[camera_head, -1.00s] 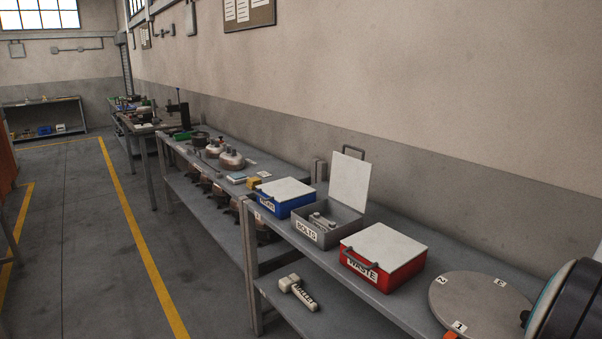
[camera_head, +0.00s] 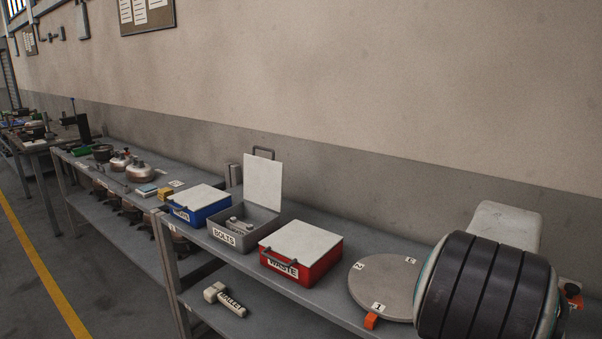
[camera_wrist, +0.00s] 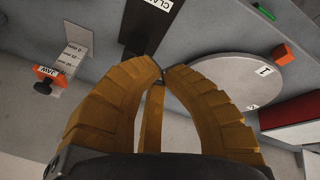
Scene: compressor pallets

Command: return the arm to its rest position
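My gripper (camera_wrist: 162,72) shows in the wrist view with ochre, ribbed fingers that curve inward. Their tips come together, and I see nothing held between them. Beyond the tips lie a dark plate (camera_wrist: 148,22) with a partly hidden label and a round grey turntable (camera_wrist: 235,75) with numbered tags. In the head view, the dark banded part of my arm is at the lower right, over the bench beside the turntable (camera_head: 375,290). The fingers are not visible in the head view.
On the bench stand a closed red waste box (camera_head: 300,255), an open grey bolts box (camera_head: 245,225) with its lid up, and a closed blue box (camera_head: 200,203). A mallet (camera_head: 225,299) lies on the lower shelf. A wall (camera_head: 380,90) runs behind. Open floor is at left.

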